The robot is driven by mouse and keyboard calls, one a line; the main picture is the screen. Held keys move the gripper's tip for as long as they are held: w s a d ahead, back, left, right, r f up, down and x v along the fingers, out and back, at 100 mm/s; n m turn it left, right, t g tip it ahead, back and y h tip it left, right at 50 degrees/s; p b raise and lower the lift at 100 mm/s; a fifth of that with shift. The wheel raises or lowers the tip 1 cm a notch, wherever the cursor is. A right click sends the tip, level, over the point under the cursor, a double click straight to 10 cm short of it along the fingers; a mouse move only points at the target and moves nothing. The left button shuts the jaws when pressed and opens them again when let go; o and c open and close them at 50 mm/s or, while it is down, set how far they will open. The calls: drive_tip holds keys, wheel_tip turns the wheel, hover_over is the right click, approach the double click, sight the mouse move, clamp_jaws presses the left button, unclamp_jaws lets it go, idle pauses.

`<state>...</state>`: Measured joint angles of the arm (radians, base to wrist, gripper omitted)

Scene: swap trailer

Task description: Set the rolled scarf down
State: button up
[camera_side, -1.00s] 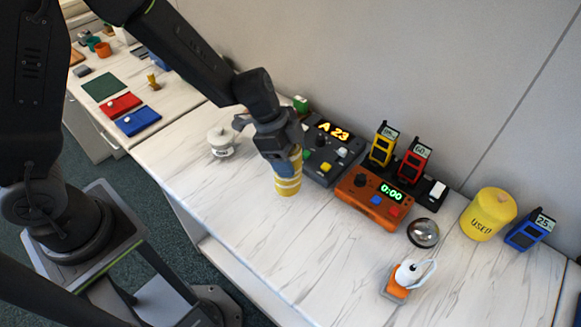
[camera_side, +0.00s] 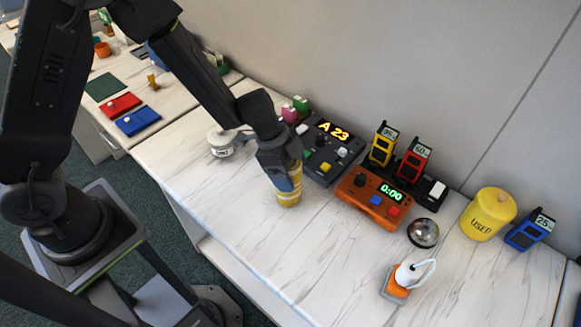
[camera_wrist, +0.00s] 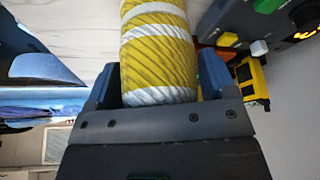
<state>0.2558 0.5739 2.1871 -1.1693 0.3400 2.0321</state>
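The rolled scarf (camera_side: 288,194), yellow with white bands, stands roughly upright at the lower end of my gripper (camera_side: 284,180), in front of the dark grey console. In the wrist view the scarf (camera_wrist: 158,50) fills the space between the two blue-padded fingers of my gripper (camera_wrist: 160,85), which is shut on it. Its upper part is hidden by the gripper in the side view. Its lower end is at or very near the white marbled counter (camera_side: 235,230); I cannot tell whether it touches.
Right of the scarf are the dark console (camera_side: 330,150), an orange timer box (camera_side: 380,200), a silver bell (camera_side: 423,233) and a yellow canister (camera_side: 488,215). A small white lidded pot (camera_side: 220,143) stands to the left. The counter in front is clear.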

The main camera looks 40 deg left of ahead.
drive_tip(key=shift+o, duration=1.2)
drive_tip(key=v, duration=1.2)
drive_tip(key=shift+r, duration=0.2)
drive_tip(key=s+a+r+n+t+y, duration=0.2)
drive_tip(key=s+a+r+n, duration=0.2)
drive_tip(key=s+r+n, duration=0.2)
drive_tip(key=s+a+r+n+t+y, duration=0.1)
drive_tip(key=s+a+r+n+y, duration=0.1)
drive_tip(key=s+a+r+n, duration=0.2)
drive_tip(key=s+r+n, duration=0.3)
drive_tip(key=s, duration=0.4)
drive_tip(key=shift+a+n+t, duration=0.3)
drive_tip(key=shift+t, duration=0.1)
drive_tip(key=shift+r, duration=0.1)
